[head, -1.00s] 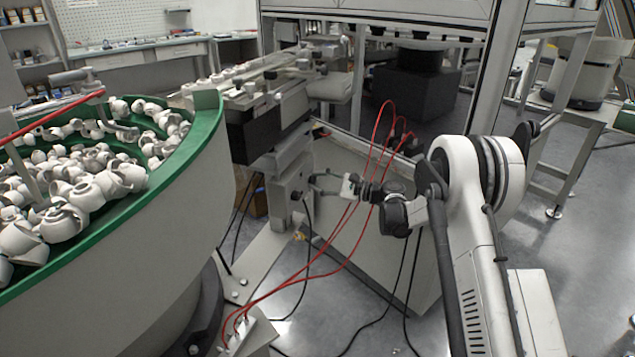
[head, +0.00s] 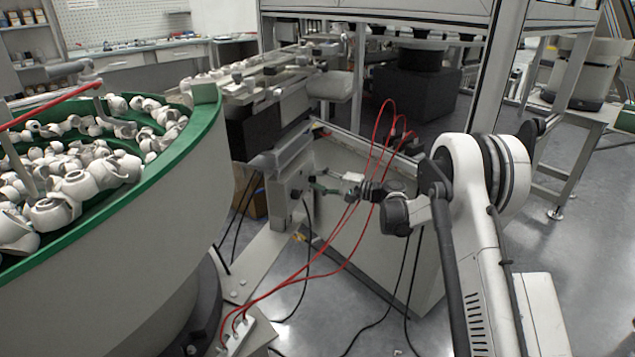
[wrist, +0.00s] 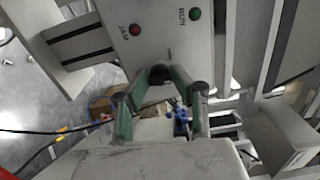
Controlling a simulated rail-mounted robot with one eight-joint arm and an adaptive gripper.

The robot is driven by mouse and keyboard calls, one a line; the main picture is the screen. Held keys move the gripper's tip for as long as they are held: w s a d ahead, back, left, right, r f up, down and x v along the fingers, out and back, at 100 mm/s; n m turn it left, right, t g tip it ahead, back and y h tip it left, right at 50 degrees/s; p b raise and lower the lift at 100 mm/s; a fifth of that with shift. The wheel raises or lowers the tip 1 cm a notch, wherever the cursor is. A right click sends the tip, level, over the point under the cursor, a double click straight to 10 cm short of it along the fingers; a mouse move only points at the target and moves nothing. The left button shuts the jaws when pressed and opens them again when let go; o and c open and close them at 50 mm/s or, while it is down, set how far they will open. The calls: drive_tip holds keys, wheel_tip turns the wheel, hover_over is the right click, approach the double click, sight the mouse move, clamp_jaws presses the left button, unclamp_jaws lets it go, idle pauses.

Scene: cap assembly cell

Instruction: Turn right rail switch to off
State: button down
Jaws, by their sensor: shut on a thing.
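The right rail switch looks to be the small dark knob (wrist: 158,76) at the lower edge of a pale panel (wrist: 165,45) in the wrist view. My gripper (wrist: 160,82) has its green-padded fingers on either side of the knob and is shut on it. The fingers hide much of the knob, so I cannot tell its setting. In the head view my gripper (head: 317,188) reaches left to the grey box (head: 291,186) under the rail; the knob is too small to make out there.
The panel has a red JAM light (wrist: 134,29) and a green RUN light (wrist: 194,13). A large green-rimmed bowl (head: 130,240) full of white parts stands at left. Red hoses (head: 345,222) loop close by my wrist. A pale slanted panel (head: 385,265) stands below my forearm.

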drive_tip(key=shift+n, duration=0.5)
drive_tip(key=c, duration=1.5)
unclamp_jaws()
drive_tip(key=shift+o, duration=0.2)
drive_tip(key=shift+d, duration=0.15)
drive_tip(key=v, duration=1.2)
drive_tip(key=shift+s+r, duration=0.1)
drive_tip(key=shift+r, duration=0.05)
